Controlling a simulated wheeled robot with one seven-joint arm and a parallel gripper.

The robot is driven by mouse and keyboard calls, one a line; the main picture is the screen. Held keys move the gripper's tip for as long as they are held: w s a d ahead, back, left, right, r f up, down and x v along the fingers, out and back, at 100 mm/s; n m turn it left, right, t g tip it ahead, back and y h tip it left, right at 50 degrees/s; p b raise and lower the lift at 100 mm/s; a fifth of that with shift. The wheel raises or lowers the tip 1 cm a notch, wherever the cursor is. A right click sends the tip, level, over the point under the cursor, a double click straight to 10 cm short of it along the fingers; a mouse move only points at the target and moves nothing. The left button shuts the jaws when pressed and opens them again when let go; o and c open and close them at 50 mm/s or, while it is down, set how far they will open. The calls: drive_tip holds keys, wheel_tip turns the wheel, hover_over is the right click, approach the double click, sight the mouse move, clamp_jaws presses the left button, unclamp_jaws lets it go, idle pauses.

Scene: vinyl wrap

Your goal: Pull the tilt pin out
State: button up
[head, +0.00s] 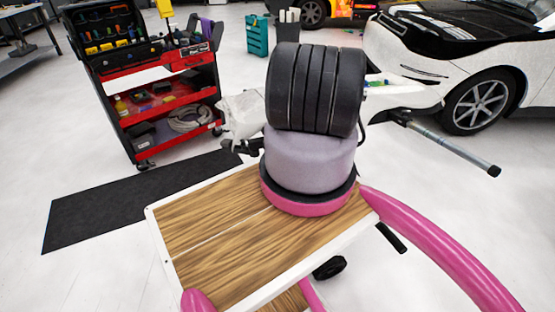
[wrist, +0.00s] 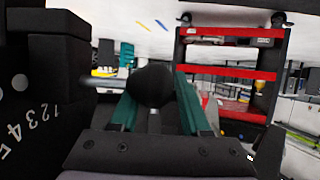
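In the wrist view, a dark round knob (wrist: 153,84) on a short grey stem, apparently the tilt pin, stands between the teal fingers of my gripper (wrist: 155,100). One finger is on each side of it. Whether they press on the knob cannot be told. A black block with a white number scale (wrist: 45,110) fills the left side of the wrist view, close to the fingers. In the head view, my own dark ribbed arm section hides the gripper and the pin. Only parts of a pale fixture show on either side of it.
A red tool cart (head: 160,90) stands at the back left; it also shows in the wrist view (wrist: 228,75). A black mat (head: 120,200) lies on the floor. A grey bar (head: 450,144) juts out at the right, near a white car (head: 465,65).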

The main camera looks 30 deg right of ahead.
drive_tip(key=v, duration=1)
drive_tip(key=shift+s, duration=0.4)
drive_tip(key=shift+a+r, duration=0.1)
drive_tip(key=shift+a, duration=0.05)
